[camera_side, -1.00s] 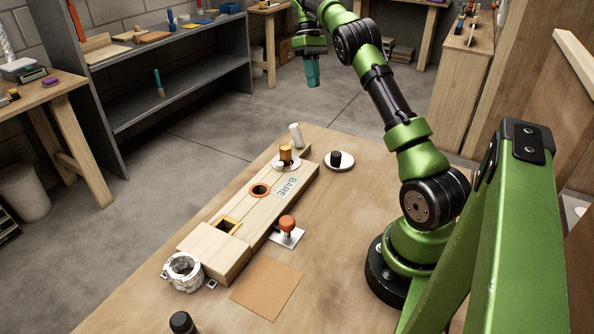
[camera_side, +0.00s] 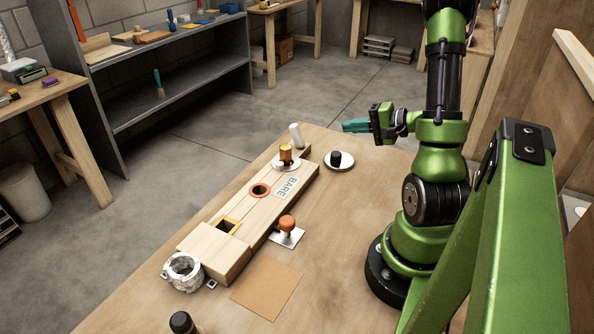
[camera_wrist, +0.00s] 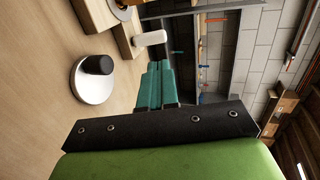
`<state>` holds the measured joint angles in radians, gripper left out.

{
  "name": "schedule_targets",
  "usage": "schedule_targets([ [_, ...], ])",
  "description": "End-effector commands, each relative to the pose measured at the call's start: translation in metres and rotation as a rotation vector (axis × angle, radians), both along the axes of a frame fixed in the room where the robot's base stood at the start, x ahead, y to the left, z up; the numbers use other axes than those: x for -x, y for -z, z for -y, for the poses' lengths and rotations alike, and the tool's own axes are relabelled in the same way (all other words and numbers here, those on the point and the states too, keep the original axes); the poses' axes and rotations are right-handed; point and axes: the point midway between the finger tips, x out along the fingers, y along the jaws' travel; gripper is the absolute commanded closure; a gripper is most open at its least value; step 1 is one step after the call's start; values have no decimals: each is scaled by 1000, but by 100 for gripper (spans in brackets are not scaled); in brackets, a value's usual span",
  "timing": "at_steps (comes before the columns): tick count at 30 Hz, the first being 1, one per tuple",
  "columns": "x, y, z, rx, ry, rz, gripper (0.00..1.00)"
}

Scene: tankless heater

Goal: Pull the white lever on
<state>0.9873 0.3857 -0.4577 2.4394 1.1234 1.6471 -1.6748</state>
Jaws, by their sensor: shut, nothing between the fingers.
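The white lever (camera_side: 296,135) is a short pale cylinder at the far end of the wooden block, leaning slightly in the side view. It also shows in the wrist view (camera_wrist: 150,39), beyond my fingertips. My gripper (camera_side: 346,126) has teal fingers that point left toward the lever, with a clear gap between them. In the wrist view my gripper (camera_wrist: 159,66) is shut and empty.
A white disc with a black knob (camera_side: 338,160) stands nearest my gripper.

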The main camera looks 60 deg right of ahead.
Motion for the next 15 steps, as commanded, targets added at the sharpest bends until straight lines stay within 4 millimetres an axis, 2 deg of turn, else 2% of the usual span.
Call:
schedule_targets([
  [4, -1, 8, 5, 13, 38, -26, 100],
  [8, -15, 14, 4, 12, 31, -28, 100],
  [15, -62, 31, 3, 12, 28, -28, 100],
])
